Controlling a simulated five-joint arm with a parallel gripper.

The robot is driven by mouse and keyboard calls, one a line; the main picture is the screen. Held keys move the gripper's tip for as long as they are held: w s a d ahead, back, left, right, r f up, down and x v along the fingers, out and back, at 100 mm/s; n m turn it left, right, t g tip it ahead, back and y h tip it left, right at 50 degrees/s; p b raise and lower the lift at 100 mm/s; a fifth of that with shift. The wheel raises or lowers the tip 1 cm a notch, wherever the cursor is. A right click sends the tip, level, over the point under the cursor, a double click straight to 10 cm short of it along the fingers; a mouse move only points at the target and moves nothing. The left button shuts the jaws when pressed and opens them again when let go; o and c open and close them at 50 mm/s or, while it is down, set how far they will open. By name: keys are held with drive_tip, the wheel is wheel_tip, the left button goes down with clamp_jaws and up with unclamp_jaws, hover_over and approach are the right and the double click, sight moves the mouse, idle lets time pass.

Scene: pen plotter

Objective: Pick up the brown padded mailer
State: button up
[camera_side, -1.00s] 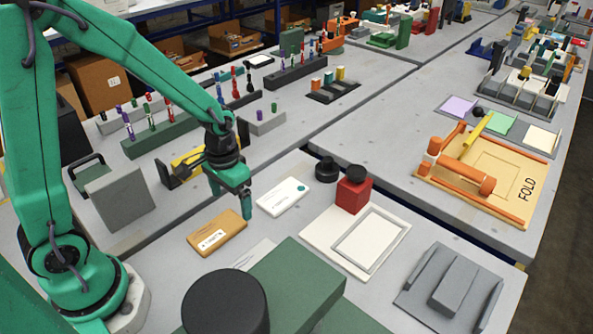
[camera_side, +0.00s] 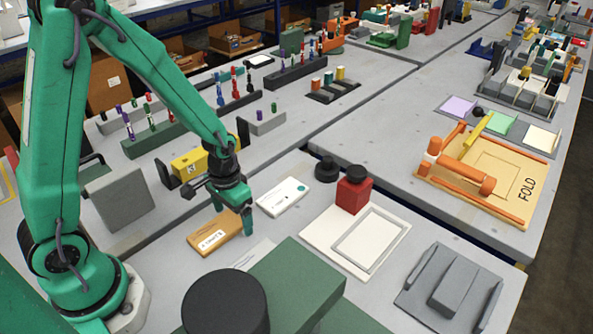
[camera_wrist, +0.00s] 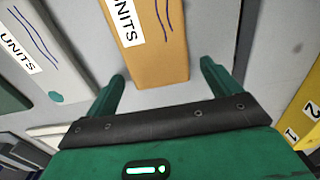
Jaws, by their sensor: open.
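The brown padded mailer (camera_side: 213,232) lies flat on the grey table, with a white label on its top. In the side view my gripper (camera_side: 235,225) is low at the mailer's right end. In the wrist view the mailer (camera_wrist: 150,45) runs up from between the two green fingers of my gripper (camera_wrist: 163,85). The fingers are open, one on each side of the mailer's near end, with gaps on both sides. Nothing is held.
A white mailer (camera_side: 284,196) lies close to the right of my gripper. A paler flat sheet (camera_side: 255,256) lies in front. A dark green block (camera_side: 290,285) and black cylinder (camera_side: 225,305) stand nearer. A red block (camera_side: 353,194) and yellow box (camera_side: 190,163) stand behind.

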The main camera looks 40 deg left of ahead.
drive_tip(key=shift+c, duration=0.4)
drive_tip(key=c, duration=1)
drive_tip(key=shift+r, duration=0.15)
drive_tip(key=shift+r, duration=0.75)
drive_tip(key=r, duration=0.2)
drive_tip(key=shift+s+d+r, duration=0.1)
drive_tip(key=shift+d+r, duration=0.1)
drive_tip(key=shift+r, duration=0.1)
drive_tip(key=s+d+r, duration=0.6)
drive_tip(key=d, duration=0.3)
drive_tip(key=shift+d+r, duration=0.25)
drive_tip(key=shift+r, duration=0.05)
